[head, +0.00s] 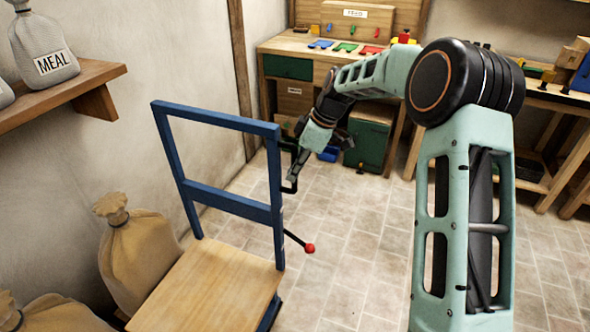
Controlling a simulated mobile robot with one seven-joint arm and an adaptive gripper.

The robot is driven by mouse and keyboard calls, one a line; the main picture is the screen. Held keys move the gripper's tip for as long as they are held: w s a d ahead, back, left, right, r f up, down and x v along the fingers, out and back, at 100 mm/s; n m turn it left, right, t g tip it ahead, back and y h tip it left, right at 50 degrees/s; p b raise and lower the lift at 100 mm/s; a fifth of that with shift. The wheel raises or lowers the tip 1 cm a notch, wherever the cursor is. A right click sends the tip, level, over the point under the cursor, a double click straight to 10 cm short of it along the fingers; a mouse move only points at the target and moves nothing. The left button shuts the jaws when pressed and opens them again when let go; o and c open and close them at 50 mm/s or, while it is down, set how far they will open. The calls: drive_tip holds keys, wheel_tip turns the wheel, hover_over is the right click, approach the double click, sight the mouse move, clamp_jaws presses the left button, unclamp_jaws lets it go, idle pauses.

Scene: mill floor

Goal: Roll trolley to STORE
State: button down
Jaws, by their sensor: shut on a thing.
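The trolley has a blue upright frame (232,204) and a flat wooden deck (212,285), which looks empty. It stands at the lower left in the head view. A thin black lever with a red knob (309,248) sticks out from its right side. My gripper (289,183) is at the right post of the blue frame, shut on the trolley's frame; the fingertips are partly hidden by the post. I see no sign reading STORE; a small label on the far bench (355,13) is too small to read surely.
Tan sacks (140,255) stand close by the trolley's left side against the wall. A wooden shelf (95,85) holds a grey MEAL sack (45,45). Tiled floor (350,240) is clear right of the trolley.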

drive_tip(key=shift+w+d+r, duration=0.1)
drive_tip(key=shift+w+d, duration=0.05)
drive_tip(key=shift+w, duration=0.1)
drive_tip(key=c, duration=1.9)
unclamp_jaws()
drive_tip(key=shift+c, duration=0.2)
drive_tip(key=v, duration=1.2)
drive_tip(key=shift+s, duration=0.1)
